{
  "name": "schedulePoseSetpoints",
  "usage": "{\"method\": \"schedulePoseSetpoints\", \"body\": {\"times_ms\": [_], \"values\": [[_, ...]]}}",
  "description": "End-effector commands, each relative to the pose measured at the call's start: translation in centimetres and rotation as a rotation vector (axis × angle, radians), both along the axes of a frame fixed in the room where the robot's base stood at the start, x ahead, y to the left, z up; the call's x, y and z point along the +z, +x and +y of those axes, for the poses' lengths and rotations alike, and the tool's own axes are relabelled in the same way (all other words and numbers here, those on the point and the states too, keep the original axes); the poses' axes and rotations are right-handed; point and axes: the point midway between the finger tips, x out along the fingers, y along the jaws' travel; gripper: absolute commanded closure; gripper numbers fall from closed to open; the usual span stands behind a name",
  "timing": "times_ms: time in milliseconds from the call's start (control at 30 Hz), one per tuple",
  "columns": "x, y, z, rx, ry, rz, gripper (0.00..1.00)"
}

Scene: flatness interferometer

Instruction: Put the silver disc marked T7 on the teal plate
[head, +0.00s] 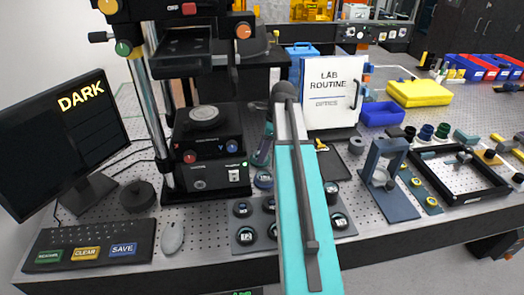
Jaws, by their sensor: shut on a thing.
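My teal arm reaches up the middle of the picture over the bench, and I cannot make out my gripper's fingers. Several small round discs sit on dark trays either side of my arm, the left tray (257,224) and the right tray (345,229). One disc (245,236) is at the front of the left tray, and another disc (338,220) is on the right tray. Their marks are too small to read, so I cannot tell which is T7. I cannot pick out the teal plate for certain.
The interferometer (204,147) with its round stage stands left of my arm. A monitor (55,138) reading DARK, a keyboard (92,244) and a mouse (172,237) are at left. A LAB ROUTINE board (331,92), a blue stand (387,178) and a black frame (462,172) are at right.

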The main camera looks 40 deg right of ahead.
Motion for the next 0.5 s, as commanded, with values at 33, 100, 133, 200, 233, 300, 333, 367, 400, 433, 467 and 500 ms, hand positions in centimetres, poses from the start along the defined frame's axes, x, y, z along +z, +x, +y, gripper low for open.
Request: {"method": "schedulePoseSetpoints", "body": {"times_ms": [33, 100, 133, 200, 233, 300, 333, 367, 400, 433, 467, 500], "values": [[-0.05, -0.01, -0.01, 0.000, 0.000, 0.000, 0.54], [-0.04, -0.01, -0.02, 0.000, 0.000, 0.000, 0.43], [-0.04, -0.01, -0.02, 0.000, 0.000, 0.000, 0.39], [-0.03, -0.01, -0.02, 0.000, 0.000, 0.000, 0.39], [-0.02, -0.01, -0.03, 0.000, 0.000, 0.000, 0.39], [-0.02, -0.01, -0.03, 0.000, 0.000, 0.000, 0.39], [-0.02, -0.01, -0.03, 0.000, 0.000, 0.000, 0.39], [-0.02, -0.01, -0.03, 0.000, 0.000, 0.000, 0.39], [-0.01, -0.02, -0.04, 0.000, 0.000, 0.000, 0.39], [0.01, -0.02, -0.04, 0.000, 0.000, 0.000, 0.39], [0.03, -0.01, -0.05, -0.001, 0.000, 0.000, 0.39], [0.09, -0.01, -0.05, 0.000, -0.001, -0.001, 0.39]]}}
